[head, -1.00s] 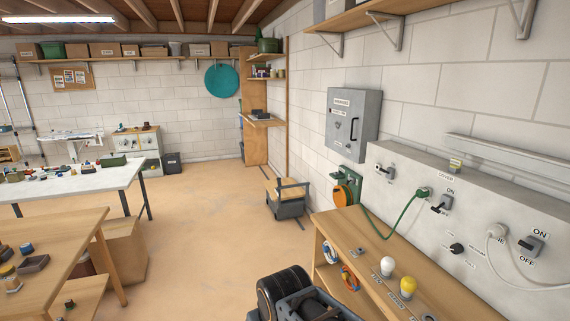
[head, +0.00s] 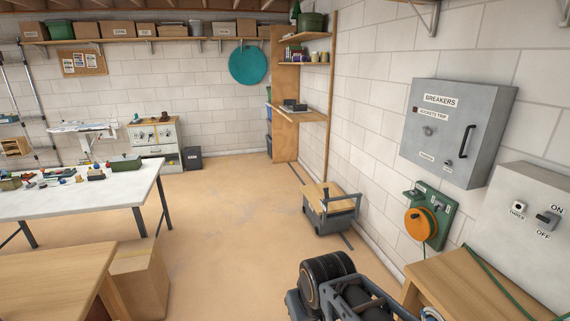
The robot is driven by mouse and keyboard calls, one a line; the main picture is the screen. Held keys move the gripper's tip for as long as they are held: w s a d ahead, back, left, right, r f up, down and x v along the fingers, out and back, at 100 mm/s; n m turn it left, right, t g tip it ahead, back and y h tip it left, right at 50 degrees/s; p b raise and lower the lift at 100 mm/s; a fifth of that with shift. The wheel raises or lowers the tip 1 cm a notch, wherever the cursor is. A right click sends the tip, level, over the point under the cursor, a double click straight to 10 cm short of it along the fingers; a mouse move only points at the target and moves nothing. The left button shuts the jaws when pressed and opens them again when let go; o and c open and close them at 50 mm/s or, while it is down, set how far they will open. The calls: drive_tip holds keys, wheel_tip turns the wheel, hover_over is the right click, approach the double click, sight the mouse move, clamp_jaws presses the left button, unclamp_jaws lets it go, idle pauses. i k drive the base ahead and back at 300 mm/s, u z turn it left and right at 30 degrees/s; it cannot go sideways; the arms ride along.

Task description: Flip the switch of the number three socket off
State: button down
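A small socket labelled THREE (head: 518,206) is on the left end of the grey wall panel (head: 515,260), at the right edge of the head view. Beside it, to its right, is a grey lever switch (head: 548,218). ON is printed above the switch and OFF below it. I cannot clearly tell which way the lever is set. Part of my arm shows at the bottom centre, apart from the panel and below it. My gripper's fingers do not show.
A breaker box (head: 455,132) and an orange cable reel (head: 420,223) are on the wall left of the panel. A wooden bench (head: 470,285) stands below the panel. A low cart (head: 329,208) is by the wall. The floor (head: 220,240) left of my arm is open.

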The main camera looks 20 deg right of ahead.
sight(539, 216)
drive_tip(key=z, duration=0.85)
drive_tip(key=i, duration=1.05)
drive_tip(key=z, duration=1.2)
drive_tip(key=i, duration=0.25)
drive_tip(key=z, duration=0.15)
